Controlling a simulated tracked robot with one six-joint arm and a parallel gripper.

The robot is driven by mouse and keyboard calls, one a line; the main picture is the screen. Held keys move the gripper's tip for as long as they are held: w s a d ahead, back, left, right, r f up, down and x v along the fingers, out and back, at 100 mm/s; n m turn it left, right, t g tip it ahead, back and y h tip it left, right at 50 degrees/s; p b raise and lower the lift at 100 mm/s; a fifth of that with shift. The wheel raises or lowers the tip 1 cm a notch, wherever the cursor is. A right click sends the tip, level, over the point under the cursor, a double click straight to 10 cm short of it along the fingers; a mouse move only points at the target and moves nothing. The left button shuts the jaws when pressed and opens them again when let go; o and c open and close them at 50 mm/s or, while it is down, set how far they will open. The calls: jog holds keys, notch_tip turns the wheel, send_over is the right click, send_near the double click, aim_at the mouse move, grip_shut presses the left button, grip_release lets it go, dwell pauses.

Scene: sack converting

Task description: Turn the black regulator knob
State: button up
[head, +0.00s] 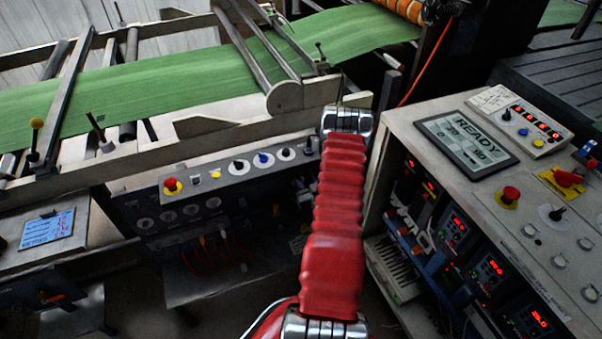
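Several dark knobs show, and I cannot tell which one is the regulator knob. One black knob (557,213) sits on a pale round dial on top of the right console. Another dark knob (239,165) sits on a white dial on the grey panel (215,178) under the machine. My red-sleeved arm (335,220) reaches up the middle of the picture to a metal joint (347,121) between the panel and the console. No gripper fingers can be made out beyond this joint. My arm hides the area behind it, between panel and console.
The right console carries a READY display (467,143), a red mushroom button (510,196) and a red switch on a yellow plate (566,178). Red-lit controllers (490,270) fill its front. A red button (172,186) is on the panel. A green web (130,90) runs above over rollers.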

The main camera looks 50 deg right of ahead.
jog(key=c, duration=0.6)
jog(key=shift+a+m, duration=0.1)
jog(key=shift+m, duration=0.3)
jog(key=o, duration=1.1)
jog(key=shift+c, duration=0.2)
jog(key=v, duration=1.3)
jog(key=shift+s+a, duration=0.15)
jog(key=shift+s, duration=0.2)
jog(key=shift+f, duration=0.15)
